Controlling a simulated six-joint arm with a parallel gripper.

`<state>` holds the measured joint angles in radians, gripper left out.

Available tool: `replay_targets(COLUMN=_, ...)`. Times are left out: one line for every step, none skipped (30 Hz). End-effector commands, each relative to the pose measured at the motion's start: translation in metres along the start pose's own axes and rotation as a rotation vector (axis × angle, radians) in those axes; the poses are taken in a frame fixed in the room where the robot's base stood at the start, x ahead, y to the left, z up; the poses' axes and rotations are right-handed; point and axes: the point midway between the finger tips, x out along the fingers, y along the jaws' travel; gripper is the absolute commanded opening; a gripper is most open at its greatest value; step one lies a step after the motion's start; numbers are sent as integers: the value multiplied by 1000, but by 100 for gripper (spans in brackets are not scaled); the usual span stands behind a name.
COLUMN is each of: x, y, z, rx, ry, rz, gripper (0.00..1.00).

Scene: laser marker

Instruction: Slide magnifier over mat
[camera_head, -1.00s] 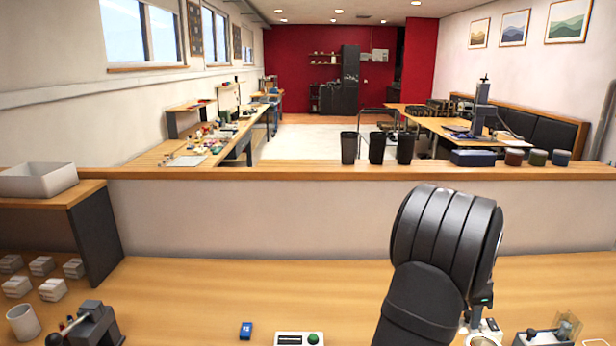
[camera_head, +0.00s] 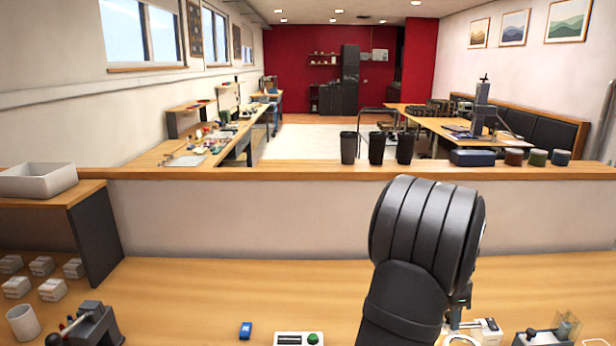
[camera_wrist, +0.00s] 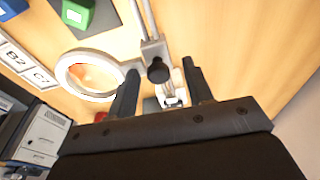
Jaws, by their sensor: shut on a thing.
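The magnifier (camera_wrist: 62,75) shows in the wrist view as a pale ring around a clear lens, joined to a metal stand with a black knob (camera_wrist: 158,70). My gripper (camera_wrist: 159,68) is shut on the magnifier, with the knob and a pale part showing between its dark fingers. The exact contact is hard to see. A dark mat (camera_wrist: 104,14) lies at the top of the wrist view, with a green block (camera_wrist: 77,13) on it. The lens ring appears beside the mat, not over it. In the head view my arm hides most of the magnifier.
A blue block (camera_wrist: 12,7) and cards marked B2 and C (camera_wrist: 18,57) lie near the ring. In the head view, a lever device (camera_head: 95,325), a white cup (camera_head: 23,322) and a box with a green button (camera_head: 300,338) stand along the front.

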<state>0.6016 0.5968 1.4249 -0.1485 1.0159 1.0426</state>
Motion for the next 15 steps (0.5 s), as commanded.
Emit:
replay_targets(x=16, y=4, z=13, rx=-4, ry=-24, rz=20, gripper=34)
replay_targets(x=16, y=4, z=15, rx=-4, ry=-24, rz=20, gripper=34)
replay_targets(x=15, y=4, z=17, rx=-5, ry=-24, rz=20, gripper=34)
replay_targets(x=15, y=4, z=19, rx=-5, ry=-24, rz=20, gripper=34)
replay_targets(x=14, y=3, z=21, rx=-5, ry=-24, rz=19, gripper=34)
replay_targets(x=14, y=3, z=23, rx=-5, ry=-23, rz=19, gripper=34)
replay_targets(x=14, y=3, z=25, rx=-5, ry=-23, rz=19, gripper=34)
replay_targets(x=13, y=3, z=27, rx=-4, ry=-23, rz=19, gripper=34)
replay_targets(x=13, y=3, z=29, rx=-4, ry=-23, rz=19, gripper=34)
replay_targets(x=13, y=4, z=31, rx=-4, ry=-23, rz=19, gripper=34)
replay_targets(x=13, y=4, z=32, rx=-4, ry=-23, rz=20, gripper=34)
replay_targets(x=12, y=4, z=35, rx=-5, ry=-23, rz=20, gripper=34)
replay_targets(x=12, y=4, z=37, rx=-5, ry=-23, rz=20, gripper=34)
replay_targets(x=12, y=3, z=39, rx=-5, ry=-23, rz=20, gripper=35)
replay_targets(x=11, y=3, z=41, rx=-5, ry=-23, rz=19, gripper=35)
